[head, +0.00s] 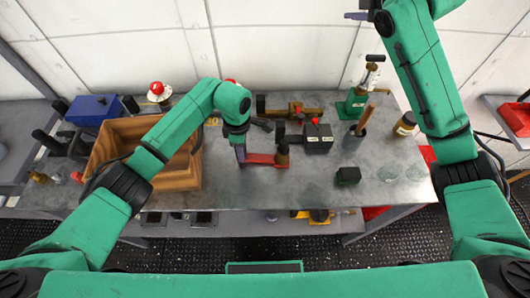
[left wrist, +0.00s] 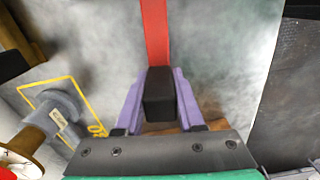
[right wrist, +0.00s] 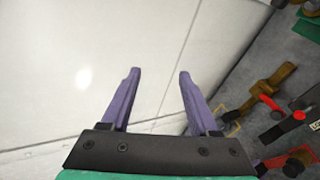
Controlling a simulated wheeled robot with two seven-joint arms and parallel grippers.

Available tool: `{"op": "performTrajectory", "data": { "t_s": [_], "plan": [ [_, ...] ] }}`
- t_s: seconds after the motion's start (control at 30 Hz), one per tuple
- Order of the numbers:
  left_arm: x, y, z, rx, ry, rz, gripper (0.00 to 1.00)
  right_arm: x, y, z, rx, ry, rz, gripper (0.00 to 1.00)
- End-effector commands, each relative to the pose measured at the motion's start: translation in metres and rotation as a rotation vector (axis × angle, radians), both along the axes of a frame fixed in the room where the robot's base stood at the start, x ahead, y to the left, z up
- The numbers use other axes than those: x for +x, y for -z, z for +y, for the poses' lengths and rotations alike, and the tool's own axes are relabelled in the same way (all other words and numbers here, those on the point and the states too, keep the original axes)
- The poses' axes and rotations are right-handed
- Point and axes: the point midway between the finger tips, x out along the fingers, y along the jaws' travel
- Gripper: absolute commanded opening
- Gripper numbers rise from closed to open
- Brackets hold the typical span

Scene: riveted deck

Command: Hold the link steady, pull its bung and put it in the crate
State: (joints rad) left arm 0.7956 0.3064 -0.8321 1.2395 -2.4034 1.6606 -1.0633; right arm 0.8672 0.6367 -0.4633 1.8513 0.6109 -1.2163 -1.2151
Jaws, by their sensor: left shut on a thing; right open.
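The link is a red bar (head: 262,159) lying low over the bench. My left gripper (head: 241,155) is shut on its left end, a black block (left wrist: 160,95) between the purple fingers in the left wrist view. A dark brown upright piece (head: 283,150), which looks like the bung, stands at the link's right end; the left wrist view does not show that end. My right gripper (right wrist: 159,75) is open and empty, raised high by the back wall, far from the link. The wooden crate (head: 187,184) stands on the bench at left, partly hidden behind my left arm.
A dark box with a red button (head: 318,140) stands just right of the link, with a brass valve (head: 295,110) behind. A green stand (head: 353,104), a cup with a handle (head: 354,138) and a small dark block (head: 347,176) are further right.

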Motion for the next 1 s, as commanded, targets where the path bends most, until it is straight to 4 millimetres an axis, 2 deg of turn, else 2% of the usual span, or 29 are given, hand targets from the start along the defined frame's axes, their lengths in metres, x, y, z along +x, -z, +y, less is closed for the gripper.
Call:
{"op": "performTrajectory", "data": {
  "t_s": [0.03, 0.1, 0.2, 0.3, 0.37, 0.5, 0.6, 0.77, 1.0],
  "plan": [
    [0.000, 0.000, 0.000, 0.000, 0.000, 0.001, 0.00, -0.005, 0.013, 0.026, 0.015, -0.040, 0.074, 0.61],
    [0.000, 0.000, 0.000, 0.000, 0.000, 0.001, 0.00, -0.017, 0.038, 0.060, 0.026, -0.090, 0.198, 0.61],
    [0.000, 0.000, 0.000, 0.000, 0.000, 0.001, 0.00, -0.042, 0.074, 0.103, 0.014, -0.147, 0.391, 0.61],
    [0.000, 0.000, 0.000, 0.000, 0.000, 0.001, 0.00, -0.078, 0.111, 0.136, -0.038, -0.179, 0.599, 0.61],
    [0.000, 0.000, 0.000, 0.001, 0.000, 0.001, 0.00, -0.103, 0.133, 0.148, -0.089, -0.181, 0.726, 0.61],
    [0.000, 0.000, 0.000, 0.001, 0.000, 0.002, 0.00, -0.154, 0.170, 0.154, -0.228, -0.146, 0.966, 0.61],
    [0.000, 0.000, 0.000, 0.001, 0.000, 0.002, 0.00, -0.175, 0.183, 0.150, -0.298, -0.117, 1.058, 0.61],
    [0.000, 0.000, 0.000, 0.001, 0.000, 0.002, 0.00, -0.183, 0.195, 0.148, -0.323, -0.105, 1.095, 0.61],
    [0.000, 0.000, 0.000, 0.001, 0.000, 0.001, 0.00, -0.183, 0.234, 0.148, -0.321, -0.105, 1.093, 0.61]
  ]
}}
